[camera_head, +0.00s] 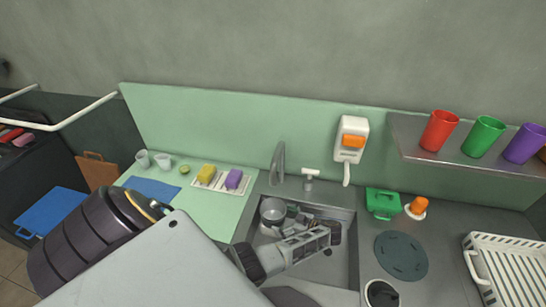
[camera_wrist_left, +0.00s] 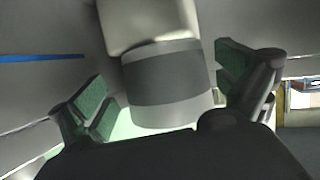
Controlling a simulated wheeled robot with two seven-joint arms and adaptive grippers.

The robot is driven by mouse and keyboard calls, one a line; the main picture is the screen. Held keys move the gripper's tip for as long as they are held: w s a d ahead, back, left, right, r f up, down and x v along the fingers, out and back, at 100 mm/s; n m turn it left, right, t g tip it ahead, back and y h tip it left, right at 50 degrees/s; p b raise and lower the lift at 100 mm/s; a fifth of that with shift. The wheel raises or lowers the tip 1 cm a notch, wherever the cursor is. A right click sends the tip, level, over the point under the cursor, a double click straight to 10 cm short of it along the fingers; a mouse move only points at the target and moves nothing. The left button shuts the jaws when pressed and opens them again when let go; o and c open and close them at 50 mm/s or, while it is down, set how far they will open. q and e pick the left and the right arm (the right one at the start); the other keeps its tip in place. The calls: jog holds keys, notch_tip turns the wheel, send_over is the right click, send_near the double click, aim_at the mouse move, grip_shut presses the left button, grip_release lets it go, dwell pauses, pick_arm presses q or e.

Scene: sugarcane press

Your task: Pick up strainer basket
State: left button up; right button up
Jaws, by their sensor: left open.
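I cannot pick out a strainer basket with certainty. A round grey metal vessel (camera_head: 272,211) sits in the sink (camera_head: 338,268), with small dark items beside it. My left gripper (camera_head: 328,238) reaches over the sink from the lower left, to the right of that vessel, and partly hides the sink's contents. In the left wrist view its green-padded fingers (camera_wrist_left: 165,90) are spread open. A pale cylinder with a dark grey band (camera_wrist_left: 165,75) shows between them; I cannot tell what it is or whether it is touched. My right gripper is not in view.
A tap (camera_head: 279,163) rises behind the sink. Yellow and purple sponges (camera_head: 205,174) lie to the left. A green box (camera_head: 383,203), a dark round mat (camera_head: 401,256) and a white rack (camera_head: 510,268) stand to the right. A shelf (camera_head: 465,152) with cups overhangs at right.

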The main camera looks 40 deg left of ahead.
aim_at(276, 217)
pick_arm(q)
jog(key=shift+x, duration=1.8)
jog(key=shift+s+r, duration=0.1)
jog(key=shift+r, duration=0.05)
jog(key=c, duration=0.7)
jog(key=shift+r, duration=0.1)
jog(key=shift+r+p, duration=0.45)
jog(key=shift+r, duration=4.45)
